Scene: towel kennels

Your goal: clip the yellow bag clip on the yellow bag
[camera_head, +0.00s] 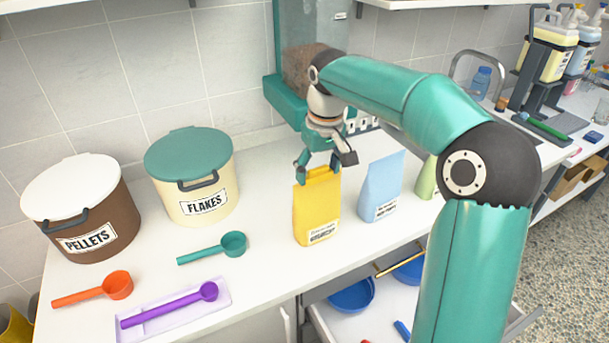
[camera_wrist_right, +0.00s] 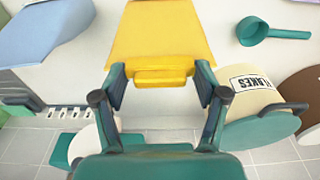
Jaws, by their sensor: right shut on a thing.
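The yellow bag (camera_head: 317,218) stands upright on the white counter; it also shows in the right wrist view (camera_wrist_right: 160,35). The yellow bag clip (camera_wrist_right: 161,77) is a short bar at the bag's top edge, between my right fingers. My right gripper (camera_head: 321,166) reaches down to the top of the bag and is shut on the clip; its fingers also show in the wrist view (camera_wrist_right: 160,82). The clip and bag are the same yellow, so I cannot tell whether the clip's jaws grip the bag. My left gripper is not in view.
A blue bag (camera_head: 382,185) and a green bag (camera_head: 428,178) stand to the right. The flakes bin (camera_head: 190,170) and pellets bin (camera_head: 82,205) stand left. Teal (camera_head: 233,244), orange (camera_head: 118,285) and purple (camera_head: 170,305) scoops lie in front. My right arm covers the counter's right part.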

